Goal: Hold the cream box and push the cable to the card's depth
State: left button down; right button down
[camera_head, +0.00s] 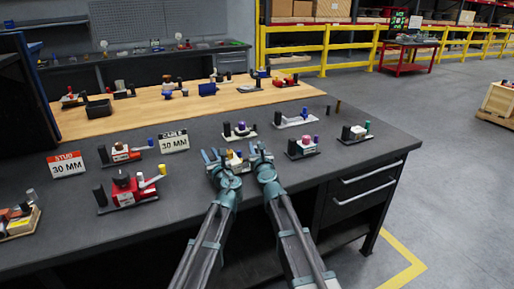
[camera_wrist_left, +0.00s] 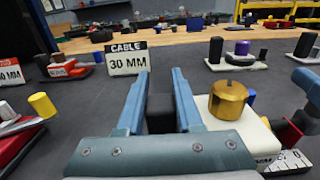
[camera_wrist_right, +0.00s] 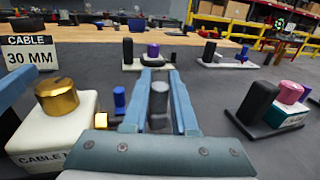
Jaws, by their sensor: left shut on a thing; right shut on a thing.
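The cream box (camera_head: 235,164) with a brass knob on top lies between my two grippers in the head view. It also shows in the left wrist view (camera_wrist_left: 262,140) and in the right wrist view (camera_wrist_right: 55,132), lettered CABLE on its front. The CABLE 30 MM card (camera_head: 174,141) stands behind and left of it. My left gripper (camera_wrist_left: 158,80) is shut on a black block (camera_wrist_left: 160,113), left of the brass knob. My right gripper (camera_wrist_right: 160,80) is shut on a grey upright cylinder (camera_wrist_right: 158,98), right of the box. I cannot tell which part is the cable.
A STUD 30 MM card (camera_head: 66,164) and a red device (camera_head: 126,190) stand to the left. Devices with black posts stand close by on the right (camera_head: 303,148) and behind (camera_head: 239,130). The dark tabletop is bare near the front edge.

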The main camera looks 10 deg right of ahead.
pick_arm(q)
jog(key=shift+d, duration=0.1)
pick_arm(e)
jog(key=shift+s+a, duration=0.25)
jog(key=shift+a, duration=0.35)
jog(key=shift+s+a, duration=0.2)
jog(key=shift+a, duration=0.4)
jog(key=c, duration=0.7)
grip_release()
jog(key=s, duration=0.8)
jog(key=s+d, duration=0.1)
jog(key=s, duration=0.3)
